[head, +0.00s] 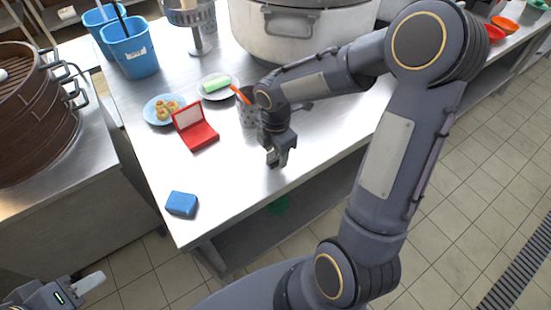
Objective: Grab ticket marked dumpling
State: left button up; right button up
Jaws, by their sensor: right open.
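I cannot make out any ticket marked dumpling, and no lettering is readable. A red open case (195,130) with a white panel in its raised lid sits on the steel counter (240,185). My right gripper (279,160) points down over the counter, to the right of the red case and near the front edge. It is open, with nothing seen between its fingers. My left gripper (92,284) shows at the bottom left corner, away from the counter; only a pale fingertip is clear, so its opening cannot be judged.
A blue sponge (181,204) lies near the front left corner. Behind are a plate of food (163,109), a plate with a green item (218,87), a grey utensil holder (247,113), blue bins (130,48) and a large stockpot (300,30). Steamers (35,130) stand left.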

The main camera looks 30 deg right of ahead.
jog(key=shift+f, duration=0.7)
jog(key=c, duration=1.1)
jog(key=shift+r, duration=0.1)
